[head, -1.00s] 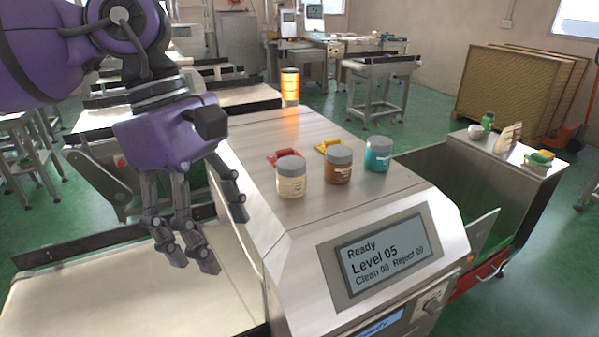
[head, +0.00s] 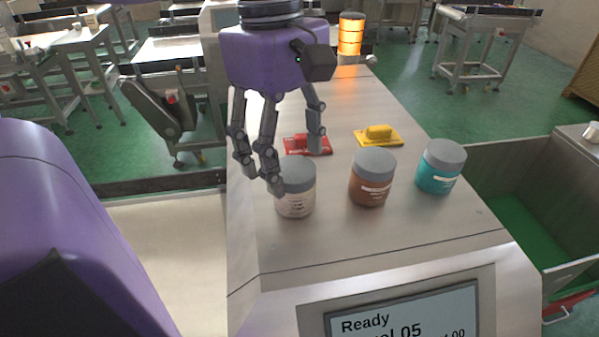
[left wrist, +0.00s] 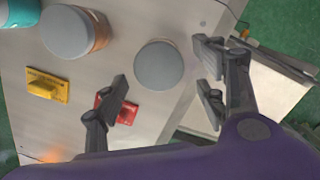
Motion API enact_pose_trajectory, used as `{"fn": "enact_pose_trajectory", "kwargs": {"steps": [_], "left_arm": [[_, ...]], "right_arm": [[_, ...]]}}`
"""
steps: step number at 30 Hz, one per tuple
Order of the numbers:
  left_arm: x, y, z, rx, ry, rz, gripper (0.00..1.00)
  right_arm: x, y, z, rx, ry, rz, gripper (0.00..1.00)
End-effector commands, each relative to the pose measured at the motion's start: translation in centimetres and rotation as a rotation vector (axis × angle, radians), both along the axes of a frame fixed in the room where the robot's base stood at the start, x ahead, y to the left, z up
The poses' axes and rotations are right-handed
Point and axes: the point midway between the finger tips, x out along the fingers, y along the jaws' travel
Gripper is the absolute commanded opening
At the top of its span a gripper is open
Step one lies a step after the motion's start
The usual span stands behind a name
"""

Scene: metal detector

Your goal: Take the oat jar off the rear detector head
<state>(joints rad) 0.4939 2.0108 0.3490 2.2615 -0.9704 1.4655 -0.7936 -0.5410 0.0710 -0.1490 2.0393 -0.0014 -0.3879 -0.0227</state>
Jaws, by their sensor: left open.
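A cream jar with a grey lid (head: 296,201), which I take for the oat jar, stands upright on the brushed-metal detector head (head: 350,235). Its label is too small to read. My left gripper (head: 288,168) hangs over it, open, with fingers on both sides of the lid and one finger partly covering the jar. In the left wrist view the round grey lid (left wrist: 159,66) lies between the open fingers (left wrist: 163,78), with a visible gap on each side. My right gripper is not in view.
A brown jar (head: 370,188) and a teal jar (head: 440,172) stand to its right. A red piece (head: 308,146) and a yellow piece (head: 379,134) lie behind the jars. An orange lit beacon (head: 350,36) stands at the back. A display (head: 400,318) is in front.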

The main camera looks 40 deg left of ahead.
Motion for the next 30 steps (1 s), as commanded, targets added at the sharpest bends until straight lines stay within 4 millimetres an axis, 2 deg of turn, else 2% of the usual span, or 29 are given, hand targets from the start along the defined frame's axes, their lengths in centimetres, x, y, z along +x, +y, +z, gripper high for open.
{"fn": "enact_pose_trajectory", "kwargs": {"steps": [9,12,19,30], "left_arm": [[-0.1,-0.9,-4.5,0.001,0.004,0.002,0.64],[-0.1,-1.0,-5.0,0.0,0.002,0.002,0.64],[0.0,-1.0,-5.1,-0.001,0.0,0.002,0.64],[0.0,-1.0,-5.0,-0.001,0.0,0.002,0.16]], "right_arm": [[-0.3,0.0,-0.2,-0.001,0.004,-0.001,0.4],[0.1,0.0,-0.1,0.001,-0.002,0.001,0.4],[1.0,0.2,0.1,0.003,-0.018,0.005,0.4],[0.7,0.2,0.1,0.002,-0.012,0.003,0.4]]}}
